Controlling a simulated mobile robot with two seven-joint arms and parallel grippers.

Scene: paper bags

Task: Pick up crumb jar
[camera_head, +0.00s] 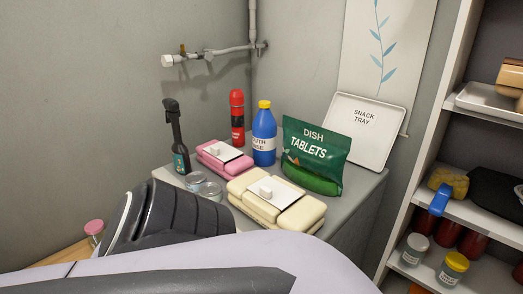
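No jar carries a label I can read as crumb jar, so I cannot tell which one it is. A jar with a pink lid (94,228) is partly hidden at the lower left. On the right shelf stand a white-lidded jar (414,249) and a yellow-lidded jar (452,269). Neither of my grippers shows; my own pale and black body parts fill the lower foreground.
Shelves (395,215) stand right.

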